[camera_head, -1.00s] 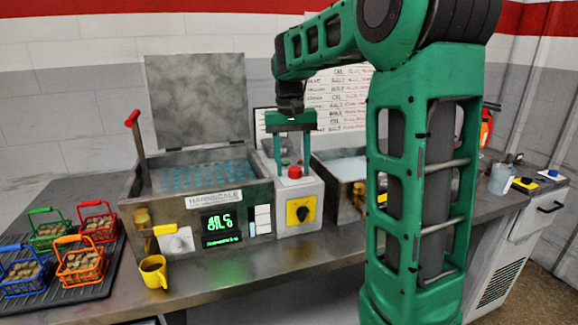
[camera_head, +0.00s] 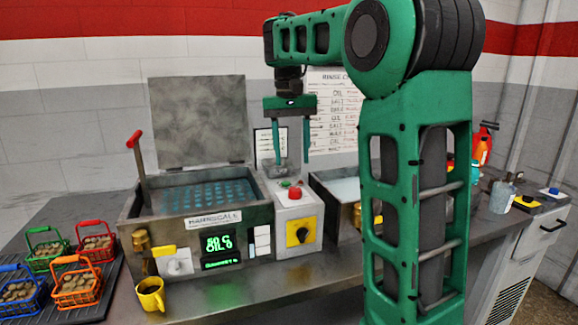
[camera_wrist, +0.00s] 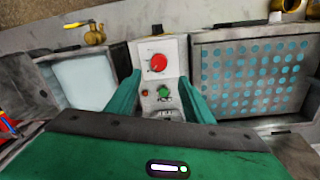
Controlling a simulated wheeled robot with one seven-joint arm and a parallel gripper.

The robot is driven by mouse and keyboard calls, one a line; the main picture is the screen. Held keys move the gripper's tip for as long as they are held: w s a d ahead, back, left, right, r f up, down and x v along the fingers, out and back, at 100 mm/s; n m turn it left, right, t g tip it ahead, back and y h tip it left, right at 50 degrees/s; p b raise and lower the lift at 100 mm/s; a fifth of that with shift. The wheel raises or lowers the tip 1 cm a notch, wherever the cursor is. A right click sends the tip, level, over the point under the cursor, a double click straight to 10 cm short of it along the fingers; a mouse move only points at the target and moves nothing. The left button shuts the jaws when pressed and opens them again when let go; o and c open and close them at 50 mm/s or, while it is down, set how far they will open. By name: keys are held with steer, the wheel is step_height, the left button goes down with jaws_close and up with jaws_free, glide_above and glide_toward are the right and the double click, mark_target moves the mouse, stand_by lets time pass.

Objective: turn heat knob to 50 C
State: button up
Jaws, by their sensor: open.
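A black knob on a yellow plate (camera_head: 301,231) is on the front of the grey control box. A pale grey knob (camera_head: 178,262) is on the furnace front, below a yellow label. I cannot tell from the pictures which one is the heat knob. The green display (camera_head: 220,249) is lit, but its characters are hard to read. My gripper (camera_head: 291,160) is open and empty, fingers pointing down above the control box. In the wrist view, the box top with a red button (camera_wrist: 158,62) and a green button (camera_wrist: 163,91) shows between the fingers.
The open-lidded furnace bath (camera_head: 205,196) is left of the box; a second bath (camera_head: 343,187) is right. A yellow mug (camera_head: 150,293) stands in front of the furnace. Baskets, including an orange one (camera_head: 76,284), stand on a dark mat at left. The front counter strip is mostly clear.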

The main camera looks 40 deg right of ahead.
steer(key=shift+w+r, duration=0.1)
steer(key=shift+r, duration=0.65)
steer(key=s+d+f, duration=0.1)
steer(key=s+f, duration=0.3)
steer(key=s, duration=0.3)
steer(key=s+d+f, duration=0.2)
steer(key=s+f, duration=0.1)
steer(key=s, duration=0.3)
steer(key=s+a+f, duration=0.3)
steer(key=s+f, duration=0.4)
steer(key=s, duration=0.1)
steer(key=s+a+f, duration=0.2)
steer(key=s+f, duration=0.5)
steer(key=s, duration=0.1)
steer(key=shift+s+a+f+y, duration=0.2)
steer(key=shift+s+a+y, duration=0.1)
steer(key=shift+s+a, duration=0.1)
steer(key=shift+w+f, duration=0.25)
steer(key=shift+w, duration=0.35)
